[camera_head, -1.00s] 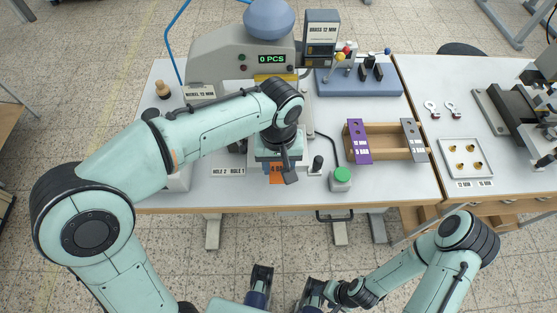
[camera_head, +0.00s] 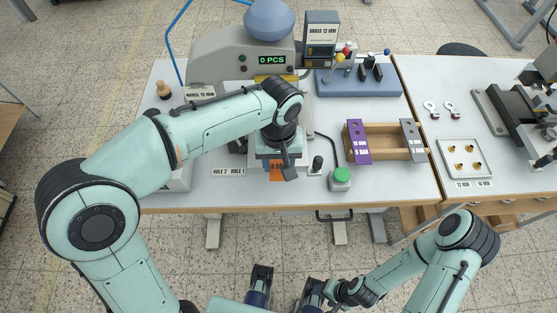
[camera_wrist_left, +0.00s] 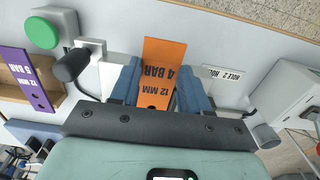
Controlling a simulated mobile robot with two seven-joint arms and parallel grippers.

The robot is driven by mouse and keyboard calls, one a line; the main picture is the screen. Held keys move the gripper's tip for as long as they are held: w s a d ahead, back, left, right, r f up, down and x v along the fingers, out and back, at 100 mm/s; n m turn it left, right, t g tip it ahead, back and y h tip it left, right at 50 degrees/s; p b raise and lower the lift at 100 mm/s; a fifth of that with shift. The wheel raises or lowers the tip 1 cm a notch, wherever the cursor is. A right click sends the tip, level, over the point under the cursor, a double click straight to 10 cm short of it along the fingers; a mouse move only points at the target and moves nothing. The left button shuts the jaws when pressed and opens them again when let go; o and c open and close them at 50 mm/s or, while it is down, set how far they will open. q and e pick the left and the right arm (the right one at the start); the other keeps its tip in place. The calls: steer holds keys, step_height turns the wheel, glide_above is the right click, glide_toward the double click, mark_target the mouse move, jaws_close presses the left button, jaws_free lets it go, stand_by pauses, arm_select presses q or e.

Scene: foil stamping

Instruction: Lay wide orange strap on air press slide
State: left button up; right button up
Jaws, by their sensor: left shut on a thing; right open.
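The wide orange strap (camera_wrist_left: 163,72), printed 4 BAR and 12 MM, is held between the blue fingers of my left gripper (camera_wrist_left: 165,88). In the head view a bit of the strap (camera_head: 276,173) shows below my left gripper (camera_head: 282,165), at the front of the air press (camera_head: 232,50). The press slide is mostly hidden behind my left wrist, and I cannot tell whether the strap touches it. My right gripper (camera_head: 288,278) is open and empty, in front of the table near the bottom edge.
A green button (camera_head: 341,175) and a black knob (camera_head: 317,163) stand right of the strap. A wooden rack (camera_head: 385,142) holds a purple strap (camera_head: 357,142) and a grey strap (camera_head: 413,140). A HOLE 2 HOLE 1 label (camera_head: 228,172) lies to the left.

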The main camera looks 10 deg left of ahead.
arm_select(q)
steer(key=o, duration=1.1)
step_height(320, 180, up, 13)
steer(key=p, duration=0.3)
steer(key=shift+r, duration=0.2)
